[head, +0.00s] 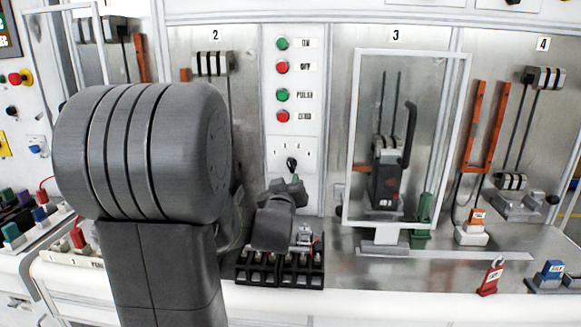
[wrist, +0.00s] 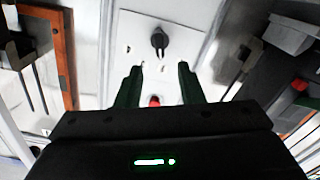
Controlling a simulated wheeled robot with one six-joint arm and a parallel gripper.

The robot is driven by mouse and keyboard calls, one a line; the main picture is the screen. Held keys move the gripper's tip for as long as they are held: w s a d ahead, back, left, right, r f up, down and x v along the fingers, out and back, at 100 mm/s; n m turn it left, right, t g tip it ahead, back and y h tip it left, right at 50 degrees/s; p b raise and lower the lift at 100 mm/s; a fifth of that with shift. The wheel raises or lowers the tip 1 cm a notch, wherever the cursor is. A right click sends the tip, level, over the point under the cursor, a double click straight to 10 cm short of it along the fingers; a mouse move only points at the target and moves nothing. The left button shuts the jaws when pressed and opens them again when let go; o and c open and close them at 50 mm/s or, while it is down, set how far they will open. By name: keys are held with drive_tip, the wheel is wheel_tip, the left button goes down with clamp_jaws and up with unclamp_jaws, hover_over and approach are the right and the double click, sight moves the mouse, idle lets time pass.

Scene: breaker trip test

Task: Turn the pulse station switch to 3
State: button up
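The pulse station switch (head: 291,164) is a small black rotary knob on the white panel between bays 2 and 3, below the column of buttons. Small marks ring it, but I cannot read which one it points at. It also shows in the wrist view (wrist: 159,41), top centre. My gripper (wrist: 159,76) is open, with its two dark green fingers apart and nothing between them. The knob lies beyond the fingertips, roughly centred between them. In the head view my gripper (head: 289,184) is just below the knob, partly hidden by my wrist.
Green and red buttons (head: 282,67) sit above the knob. A black terminal block (head: 280,268) stands below my wrist. A white-framed clear door (head: 468,100) covers bay 3 at right. A red padlock tag (head: 491,277) and a blue block (head: 553,268) lie on the right ledge.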

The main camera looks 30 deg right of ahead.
sight(291, 167)
drive_tip(key=p+x, duration=0.2)
drive_tip(key=x, duration=0.8)
drive_tip(key=shift+s, duration=0.1)
clamp_jaws()
